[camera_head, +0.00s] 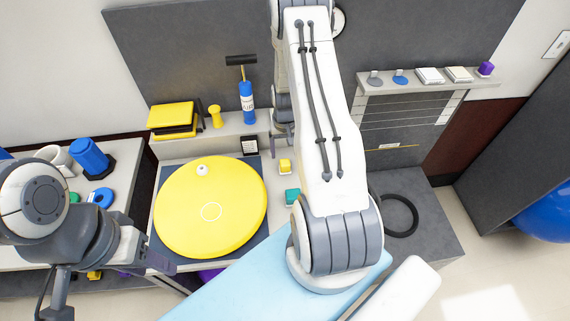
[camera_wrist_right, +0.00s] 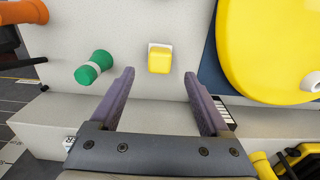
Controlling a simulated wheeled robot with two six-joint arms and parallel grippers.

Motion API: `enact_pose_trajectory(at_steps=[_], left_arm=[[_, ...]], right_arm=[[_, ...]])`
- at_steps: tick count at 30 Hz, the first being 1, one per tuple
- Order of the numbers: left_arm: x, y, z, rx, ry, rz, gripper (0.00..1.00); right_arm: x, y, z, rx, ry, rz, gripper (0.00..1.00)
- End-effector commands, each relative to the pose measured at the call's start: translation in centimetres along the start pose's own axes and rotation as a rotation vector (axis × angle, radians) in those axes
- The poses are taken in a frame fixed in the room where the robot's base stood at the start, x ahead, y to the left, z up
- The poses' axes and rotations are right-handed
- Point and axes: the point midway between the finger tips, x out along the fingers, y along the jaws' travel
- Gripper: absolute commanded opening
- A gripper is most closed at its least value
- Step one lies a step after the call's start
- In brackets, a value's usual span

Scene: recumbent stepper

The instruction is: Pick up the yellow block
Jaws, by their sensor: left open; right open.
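The yellow block (camera_head: 285,166) is small and sits on the pale surface just right of the large yellow disc (camera_head: 210,207). In the right wrist view the yellow block (camera_wrist_right: 160,59) lies in line with the gap between my fingers, beyond their tips. My right gripper (camera_wrist_right: 158,77) is open and empty; in the head view it is partly hidden by my arm. My left gripper (camera_head: 152,265) is open at the lower left, beside the disc's near left edge and away from the block.
A green dumbbell (camera_wrist_right: 94,67) lies left of the block in the right wrist view. A black ring (camera_head: 400,216) lies at right.

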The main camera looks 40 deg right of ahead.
Motion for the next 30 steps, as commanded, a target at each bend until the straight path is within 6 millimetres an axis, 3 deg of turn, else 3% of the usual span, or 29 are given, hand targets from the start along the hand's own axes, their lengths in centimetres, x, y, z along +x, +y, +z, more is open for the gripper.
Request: enact_pose_trajectory(at_steps=[10, 18, 28, 29, 30], left_arm=[[-1.4, 0.1, -0.1, 0.001, 0.000, 0.000, 0.50], [-3.0, 0.2, -0.2, 0.004, 0.000, 0.000, 0.50], [-3.0, 0.2, -0.2, 0.004, 0.000, 0.000, 0.50], [-3.0, 0.2, -0.2, 0.004, 0.000, 0.000, 0.50], [-3.0, 0.2, -0.2, 0.004, 0.000, 0.000, 0.50]], right_arm=[[2.5, 0.0, 0.1, -0.002, -0.004, 0.000, 0.80], [5.8, 0.0, 0.0, -0.002, -0.002, -0.001, 0.80], [6.7, 0.0, -0.1, -0.002, 0.001, -0.002, 0.80], [6.7, 0.0, -0.1, -0.002, 0.001, -0.002, 0.76], [6.7, 0.0, -0.1, -0.002, 0.001, -0.002, 0.61]])
